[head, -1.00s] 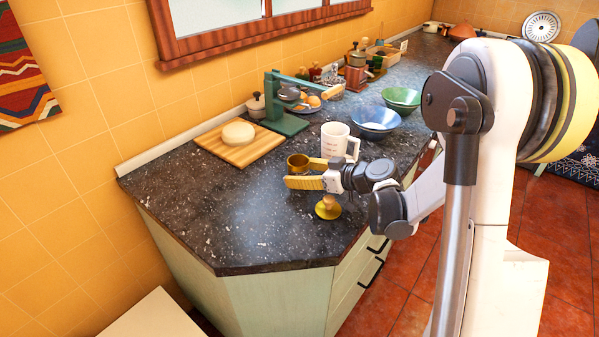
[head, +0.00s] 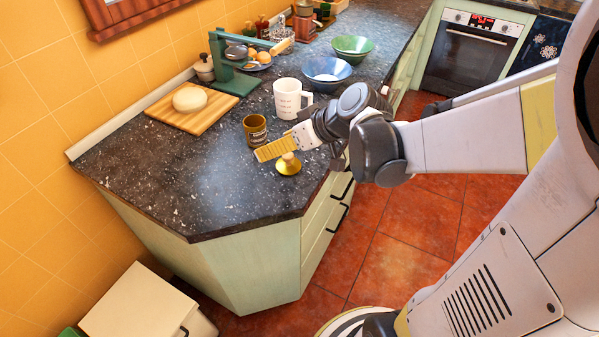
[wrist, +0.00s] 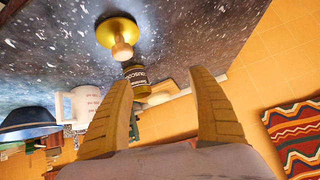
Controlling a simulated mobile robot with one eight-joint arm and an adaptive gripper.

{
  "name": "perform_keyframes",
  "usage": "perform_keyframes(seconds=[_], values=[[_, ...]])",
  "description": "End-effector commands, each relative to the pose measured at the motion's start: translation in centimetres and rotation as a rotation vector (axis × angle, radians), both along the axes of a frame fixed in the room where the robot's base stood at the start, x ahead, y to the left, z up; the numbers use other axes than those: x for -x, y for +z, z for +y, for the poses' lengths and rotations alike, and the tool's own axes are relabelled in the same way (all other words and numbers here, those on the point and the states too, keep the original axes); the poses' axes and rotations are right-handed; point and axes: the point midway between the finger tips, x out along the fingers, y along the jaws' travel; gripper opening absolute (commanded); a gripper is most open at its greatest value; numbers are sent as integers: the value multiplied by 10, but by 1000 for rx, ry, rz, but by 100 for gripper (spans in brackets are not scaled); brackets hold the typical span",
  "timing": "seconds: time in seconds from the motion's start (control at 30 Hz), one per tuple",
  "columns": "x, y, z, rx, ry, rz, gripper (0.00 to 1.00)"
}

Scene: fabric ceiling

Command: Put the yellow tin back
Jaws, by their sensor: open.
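The yellow tin (head: 255,129) stands upright on the dark counter (head: 165,180), and its top looks dark and open. In the wrist view the tin (wrist: 135,75) shows a dark label with pale lettering, partly readable. A gold disc with a wooden knob (head: 289,165), like a lid, sits on the counter nearer the front edge; it also shows in the wrist view (wrist: 117,38). My gripper (head: 268,151) is beside the tin and the gold disc in the head view. In the wrist view my gripper (wrist: 163,80) is open with nothing between its fingers.
A white mug (head: 289,98) stands just behind the tin. A blue bowl (head: 327,74) and a green bowl (head: 352,48) are farther back. A wooden board (head: 190,112) with a round pale item lies left, near a green press (head: 228,62). The counter's front left is clear.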

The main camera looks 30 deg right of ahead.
Motion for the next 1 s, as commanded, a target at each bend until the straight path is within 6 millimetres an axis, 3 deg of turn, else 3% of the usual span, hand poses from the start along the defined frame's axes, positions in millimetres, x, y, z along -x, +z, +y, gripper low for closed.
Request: perform_keyframes(seconds=[0.03,0.17,0.4,0.6,1.0], values=[[18,6,11,21,-29,45,70],[62,16,21,83,-145,142,70],[128,27,16,174,-343,183,70],[147,31,9,199,-417,170,70],[148,32,8,199,-426,168,70]])
